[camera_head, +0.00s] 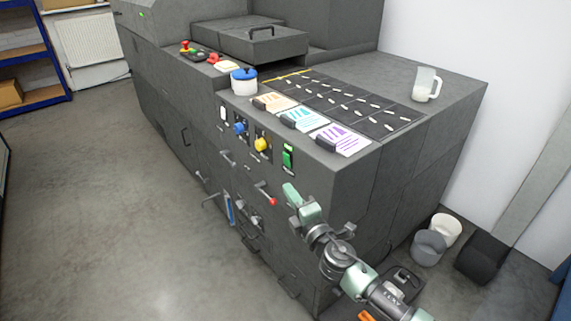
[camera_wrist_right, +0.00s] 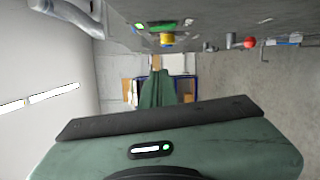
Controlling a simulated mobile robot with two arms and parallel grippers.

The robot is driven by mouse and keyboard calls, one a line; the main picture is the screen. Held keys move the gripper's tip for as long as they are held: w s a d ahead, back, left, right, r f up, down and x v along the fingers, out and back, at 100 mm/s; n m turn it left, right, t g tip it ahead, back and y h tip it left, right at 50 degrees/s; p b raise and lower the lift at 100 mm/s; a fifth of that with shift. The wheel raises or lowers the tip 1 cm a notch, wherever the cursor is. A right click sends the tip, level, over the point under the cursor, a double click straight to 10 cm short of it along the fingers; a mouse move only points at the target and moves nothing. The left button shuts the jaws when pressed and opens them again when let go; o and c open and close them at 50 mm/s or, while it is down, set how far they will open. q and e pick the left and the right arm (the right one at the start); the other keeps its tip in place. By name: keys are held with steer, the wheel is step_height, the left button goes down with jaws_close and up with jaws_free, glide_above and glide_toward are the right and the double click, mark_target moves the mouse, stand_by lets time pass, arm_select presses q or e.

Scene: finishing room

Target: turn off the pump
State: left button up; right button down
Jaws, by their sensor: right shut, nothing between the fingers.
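On the front panel of the grey machine (camera_head: 350,165) there is a green, lit-looking switch (camera_head: 288,157) at the right end of a row of controls. Left of it are a yellow knob (camera_head: 262,144), a blue knob (camera_head: 240,128) and a white switch (camera_head: 223,113). Labels are too small to read, so I cannot tell which control is the pump's. My right gripper (camera_head: 290,191) is shut and empty, just below the green switch and apart from it. In the right wrist view its green fingers (camera_wrist_right: 155,90) point forward, with the yellow knob (camera_wrist_right: 167,39) beyond. My left gripper is not in view.
A lever with a red ball (camera_head: 271,201) and several valve handles stick out below the panel. On top stand a blue-lidded pot (camera_head: 244,82), colored cards (camera_head: 341,139) and a clear jug (camera_head: 426,84). Buckets (camera_head: 430,247) stand at right. The floor at left is clear.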

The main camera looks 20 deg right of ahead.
mark_target(288, 164)
steer(key=w+d, duration=0.1)
steer(key=w, duration=0.2)
steer(key=w+d, duration=0.1)
steer(key=w, duration=0.7)
steer(key=shift+w+d+r+b, duration=0.2)
steer(key=shift+d+r+b, duration=0.1)
steer(key=shift+d, duration=0.1)
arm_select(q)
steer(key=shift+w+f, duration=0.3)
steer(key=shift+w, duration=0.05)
arm_select(e)
steer(key=shift+w+d+r+m+p, duration=0.1)
steer(key=shift+d+r+m+p, duration=0.25)
steer(key=shift+p, duration=0.2)
steer(key=shift+a+f, duration=0.1)
steer(key=shift+f, duration=0.1)
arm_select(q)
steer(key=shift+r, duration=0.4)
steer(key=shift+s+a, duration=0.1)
